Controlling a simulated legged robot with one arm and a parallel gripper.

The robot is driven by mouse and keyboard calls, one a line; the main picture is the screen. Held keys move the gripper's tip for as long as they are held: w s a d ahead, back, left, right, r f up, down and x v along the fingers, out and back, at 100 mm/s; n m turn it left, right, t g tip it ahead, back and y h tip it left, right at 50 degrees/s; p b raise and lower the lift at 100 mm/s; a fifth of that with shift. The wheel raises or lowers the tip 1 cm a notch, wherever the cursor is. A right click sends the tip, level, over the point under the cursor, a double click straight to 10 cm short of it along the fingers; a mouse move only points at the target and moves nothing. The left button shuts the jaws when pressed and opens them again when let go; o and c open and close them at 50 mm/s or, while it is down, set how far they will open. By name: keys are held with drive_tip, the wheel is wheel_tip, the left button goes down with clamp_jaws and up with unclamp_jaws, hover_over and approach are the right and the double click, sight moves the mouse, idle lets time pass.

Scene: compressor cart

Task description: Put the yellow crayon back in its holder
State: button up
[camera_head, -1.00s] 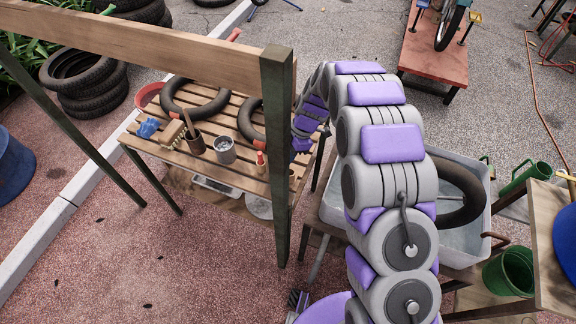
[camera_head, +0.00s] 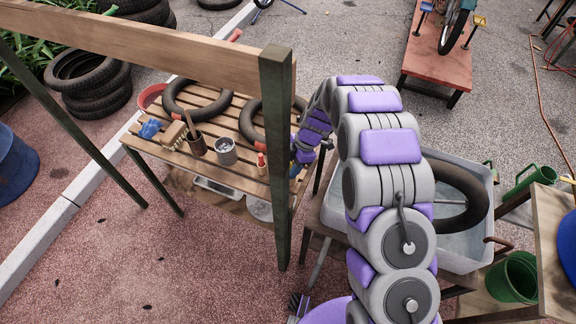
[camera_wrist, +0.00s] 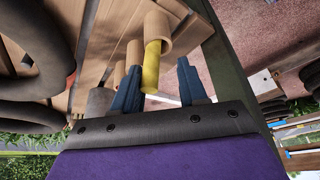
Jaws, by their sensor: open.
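In the wrist view the yellow crayon (camera_wrist: 151,66) stands out lengthwise from the mouth of a tan cylindrical holder (camera_wrist: 158,25). Whether it is seated inside or only lines up with the mouth I cannot tell. My gripper (camera_wrist: 158,80) is open, with one blue finger on each side of the crayon's near end. I see no clear contact between fingers and crayon. In the head view the end of my arm is at the right end of the slatted bench (camera_head: 168,151), and the post hides part of that spot. I cannot make out the crayon there.
A dark green post (camera_head: 277,180) and a wooden beam (camera_head: 130,42) frame the bench front. Black tubes (camera_head: 198,100), a brown cup (camera_head: 196,145) and a grey tin (camera_head: 226,153) are on the bench. A water-filled basin (camera_head: 463,247) stands right of my arm.

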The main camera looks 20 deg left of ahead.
drive_tip(key=p+v, duration=0.1)
drive_tip(key=v, duration=1.1)
drive_tip(key=shift+w+d+p, duration=0.15)
drive_tip(key=shift+d+p, duration=0.1)
drive_tip(key=shift+p, duration=0.15)
drive_tip(key=shift+r, duration=0.2)
